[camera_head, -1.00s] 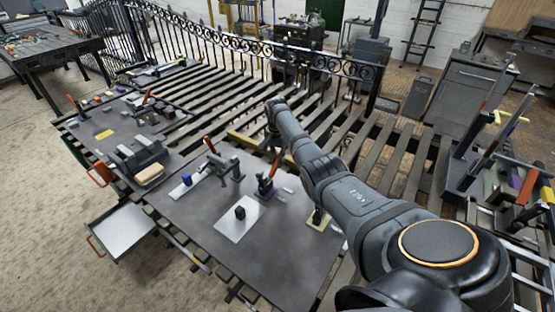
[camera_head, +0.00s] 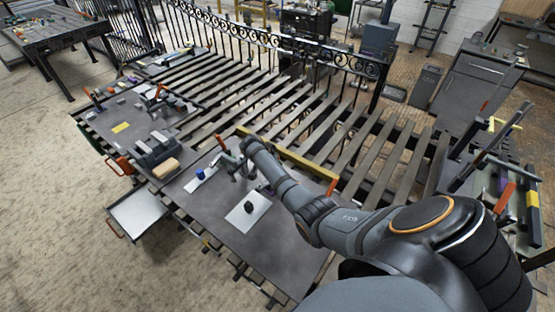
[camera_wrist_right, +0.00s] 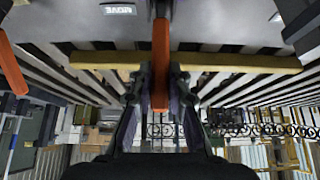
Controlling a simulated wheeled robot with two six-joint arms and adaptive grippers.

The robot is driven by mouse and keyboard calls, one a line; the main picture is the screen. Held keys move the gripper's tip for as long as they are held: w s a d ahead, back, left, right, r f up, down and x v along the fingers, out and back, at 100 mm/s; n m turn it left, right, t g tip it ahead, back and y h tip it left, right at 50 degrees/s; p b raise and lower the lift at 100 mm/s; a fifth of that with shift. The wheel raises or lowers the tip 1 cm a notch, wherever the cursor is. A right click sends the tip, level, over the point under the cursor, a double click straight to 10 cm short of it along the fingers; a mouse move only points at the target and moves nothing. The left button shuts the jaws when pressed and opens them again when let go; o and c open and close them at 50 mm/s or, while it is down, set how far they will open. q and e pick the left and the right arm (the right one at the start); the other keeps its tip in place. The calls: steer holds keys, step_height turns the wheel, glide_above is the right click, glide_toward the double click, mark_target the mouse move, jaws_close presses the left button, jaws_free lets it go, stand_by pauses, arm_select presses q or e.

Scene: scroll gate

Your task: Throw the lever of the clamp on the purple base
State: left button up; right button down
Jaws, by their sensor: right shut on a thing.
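In the wrist view my right gripper (camera_wrist_right: 160,92) is shut on an orange lever (camera_wrist_right: 160,55), with a dark finger on each side. The lever stands upright between the fingers. The lever's position between the neighbouring clamps fits the purple-base clamp. My left gripper is not in view.
A grey clamp (camera_head: 233,162) with a red lever stands just left of my wrist. Another orange lever (camera_head: 332,187) stands right of my forearm. A black block (camera_head: 249,206) sits on a white plate (camera_head: 241,222) in front. A yellow beam (camera_head: 300,160) runs behind.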

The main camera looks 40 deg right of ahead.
steer(key=shift+a+r+h, duration=0.1)
steer(key=shift+a+h, duration=0.05)
steer(key=shift+h, duration=0.15)
steer(key=c, duration=1.3)
jaws_free()
steer(key=shift+a, duration=0.1)
steer(key=v, duration=1.2)
steer(key=shift+s, duration=0.1)
